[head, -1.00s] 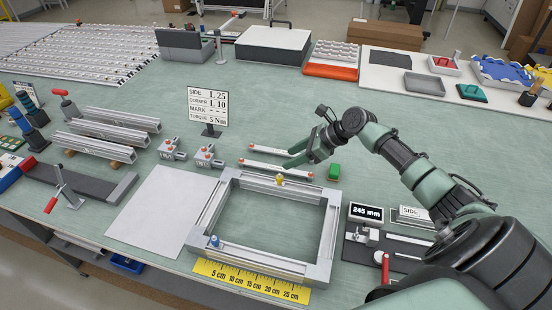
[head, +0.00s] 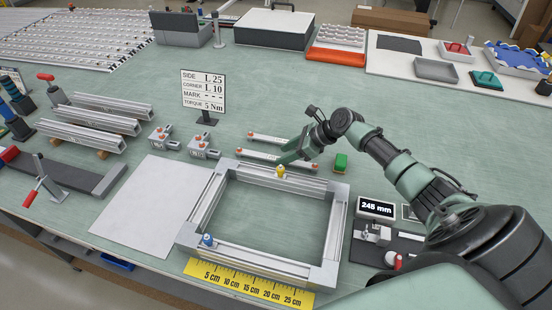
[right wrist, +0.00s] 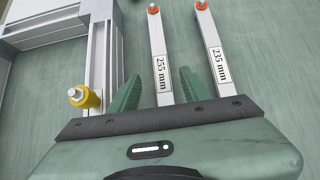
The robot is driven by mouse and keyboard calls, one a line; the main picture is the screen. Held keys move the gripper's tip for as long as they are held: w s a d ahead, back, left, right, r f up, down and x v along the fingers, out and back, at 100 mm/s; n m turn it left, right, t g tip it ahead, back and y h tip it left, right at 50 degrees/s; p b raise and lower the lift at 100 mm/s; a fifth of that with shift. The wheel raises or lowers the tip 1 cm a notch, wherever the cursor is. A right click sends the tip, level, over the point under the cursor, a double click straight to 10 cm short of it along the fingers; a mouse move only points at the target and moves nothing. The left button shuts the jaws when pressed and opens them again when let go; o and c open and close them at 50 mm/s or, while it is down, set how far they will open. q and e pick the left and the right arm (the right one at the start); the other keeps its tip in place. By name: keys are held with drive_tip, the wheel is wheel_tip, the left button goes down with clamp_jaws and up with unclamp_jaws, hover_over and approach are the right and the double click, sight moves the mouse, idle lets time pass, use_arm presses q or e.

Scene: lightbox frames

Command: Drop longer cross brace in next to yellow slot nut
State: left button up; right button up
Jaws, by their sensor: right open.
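The longer cross brace, marked 255 mm (right wrist: 160,75), is a white bar with orange ends. In the head view this brace (head: 240,156) lies on the bench behind the frame. My right gripper (head: 284,160) is open at its right part. In the right wrist view the bar appears between the open fingers (right wrist: 158,88); I cannot tell whether they touch it. The shorter brace, marked 235 mm (right wrist: 216,60), lies beside it. The yellow slot nut (head: 281,171) is on the frame's back rail, also seen at left in the wrist view (right wrist: 88,98). My left gripper is not in view.
The aluminium frame (head: 333,240) lies in front of the braces, with a blue slot nut (head: 207,240) on its front left. Corner brackets (head: 203,146) stand left.

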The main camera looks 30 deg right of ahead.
sight(276, 158)
drive_tip(key=x, duration=0.3)
drive_tip(key=shift+w+d+f, duration=0.1)
drive_tip(key=shift+w+f, duration=0.1)
drive_tip(key=shift+f, duration=0.15)
drive_tip(key=shift+s+r, duration=0.1)
drive_tip(key=shift+c, duration=0.6)
clamp_jaws()
